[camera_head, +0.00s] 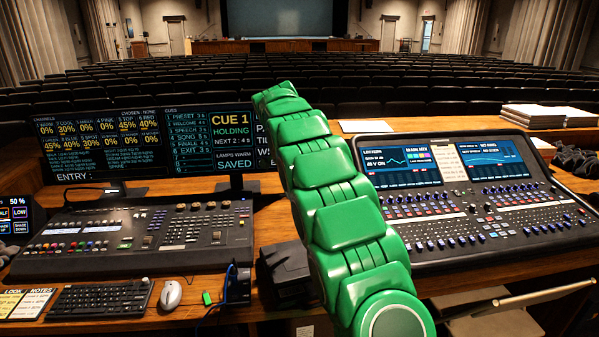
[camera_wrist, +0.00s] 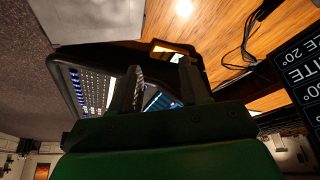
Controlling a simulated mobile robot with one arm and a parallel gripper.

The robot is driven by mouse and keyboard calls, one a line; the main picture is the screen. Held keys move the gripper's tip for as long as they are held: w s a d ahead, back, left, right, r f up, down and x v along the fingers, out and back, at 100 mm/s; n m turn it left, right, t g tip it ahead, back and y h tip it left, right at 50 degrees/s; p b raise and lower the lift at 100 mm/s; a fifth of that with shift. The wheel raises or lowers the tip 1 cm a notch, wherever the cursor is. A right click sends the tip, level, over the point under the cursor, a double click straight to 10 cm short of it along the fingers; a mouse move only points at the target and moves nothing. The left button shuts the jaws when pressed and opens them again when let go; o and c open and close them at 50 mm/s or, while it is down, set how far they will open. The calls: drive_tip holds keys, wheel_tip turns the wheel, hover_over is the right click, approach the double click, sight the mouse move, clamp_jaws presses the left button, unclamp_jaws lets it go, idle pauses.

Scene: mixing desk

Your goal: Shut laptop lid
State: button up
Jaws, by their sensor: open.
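I cannot clearly pick out a laptop or its lid. In the head view, a dark screen with white lettering (camera_head: 262,143) shows only as a strip beside my green arm, which hides the rest. A dark screen with white text is at the right edge of the wrist view (camera_wrist: 304,68), turned upside down; I cannot tell whether it is the laptop's. My gripper (camera_wrist: 160,88) shows its two dark fingers apart in the wrist view. The mixing console (camera_wrist: 88,88) shows behind them, and I see nothing held. In the head view the gripper is hidden beyond my arm.
The mixing console (camera_head: 470,200) with lit screens fills the right of the wooden desk. Two monitors, a lighting board (camera_head: 135,235), keyboard (camera_head: 100,299) and mouse (camera_head: 171,295) stand left. Papers (camera_head: 548,115) lie at the back right. Cables lie on the desk in the wrist view.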

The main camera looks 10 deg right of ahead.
drive_tip(key=shift+v, duration=0.75)
drive_tip(key=shift+w, duration=0.1)
drive_tip(key=shift+c, duration=0.3)
drive_tip(key=shift+d, duration=0.1)
drive_tip(key=shift+c, duration=1.4)
drive_tip(key=s+d+g, duration=0.1)
drive_tip(key=s, duration=0.1)
drive_tip(key=s+d+f+m, duration=0.1)
drive_tip(key=s+d, duration=0.1)
drive_tip(key=s, duration=0.1)
drive_tip(key=s+d+m+g+y, duration=0.1)
drive_tip(key=s, duration=0.1)
drive_tip(key=shift+s+d+f+g, duration=0.3)
drive_tip(key=shift+f, duration=0.05)
clamp_jaws()
drive_tip(key=s+d+f+m+g+y, duration=0.2)
drive_tip(key=s+m+g, duration=0.1)
drive_tip(key=s, duration=0.8)
drive_tip(key=x, duration=1.4)
drive_tip(key=shift+s+a+f, duration=0.1)
drive_tip(key=shift+a+f, duration=0.15)
drive_tip(key=shift+a, duration=0.1)
